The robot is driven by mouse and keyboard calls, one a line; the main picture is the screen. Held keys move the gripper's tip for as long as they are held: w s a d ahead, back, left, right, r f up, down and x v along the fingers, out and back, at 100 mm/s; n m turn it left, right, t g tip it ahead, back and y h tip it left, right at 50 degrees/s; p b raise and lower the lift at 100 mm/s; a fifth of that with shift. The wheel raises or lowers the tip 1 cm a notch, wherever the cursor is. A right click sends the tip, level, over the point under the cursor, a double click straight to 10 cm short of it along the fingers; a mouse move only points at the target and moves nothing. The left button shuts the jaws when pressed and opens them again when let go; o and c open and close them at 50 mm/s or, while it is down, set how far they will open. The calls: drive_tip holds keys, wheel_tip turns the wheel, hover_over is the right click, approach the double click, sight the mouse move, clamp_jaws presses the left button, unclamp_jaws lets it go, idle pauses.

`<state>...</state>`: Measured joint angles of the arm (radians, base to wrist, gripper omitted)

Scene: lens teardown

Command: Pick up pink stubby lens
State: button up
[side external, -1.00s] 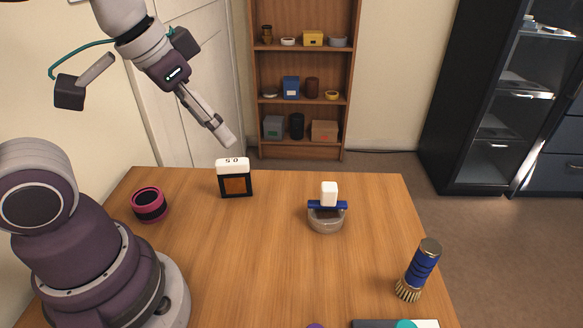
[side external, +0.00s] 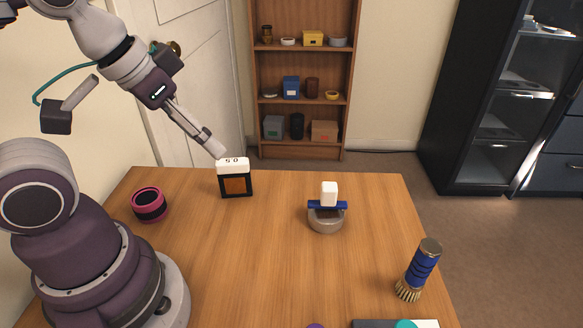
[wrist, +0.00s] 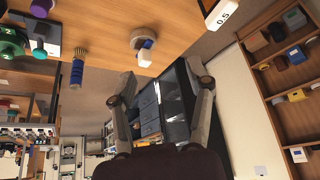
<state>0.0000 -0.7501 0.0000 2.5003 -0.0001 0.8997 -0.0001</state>
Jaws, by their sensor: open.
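The pink stubby lens (side external: 149,204) is a short pink and black cylinder on the left part of the wooden table in the side view, beside my arm's base. It does not show in the wrist view. My gripper (side external: 218,151) is in the air just above and behind the black and white block marked 0.5, up and to the right of the lens. In the wrist view my gripper (wrist: 167,82) has its two fingers spread wide with nothing between them.
The marked block (side external: 235,178) stands right of the lens. A grey round part with a blue bar and white knob (side external: 327,215) sits mid-table. A blue brush (side external: 418,270) stands at the right. The front middle of the table (side external: 250,270) is mostly clear.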

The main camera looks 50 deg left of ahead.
drive_tip(key=shift+o, duration=0.3)
drive_tip(key=o, duration=0.7)
drive_tip(key=n+g, duration=0.5)
drive_tip(key=n, duration=0.8)
hover_over(145, 196)
drive_tip(key=f, duration=0.8)
drive_tip(key=shift+w+d+f, duration=0.3)
drive_tip(key=shift+w+f, duration=0.05)
drive_tip(key=shift+f, duration=0.05)
drive_tip(key=shift+n+g, duration=0.3)
drive_tip(key=shift+n, duration=0.1)
drive_tip(key=f, duration=1)
drive_tip(key=shift+s+a+f, duration=0.25)
drive_tip(key=shift+s+f, duration=0.1)
drive_tip(key=shift+f, duration=0.05)
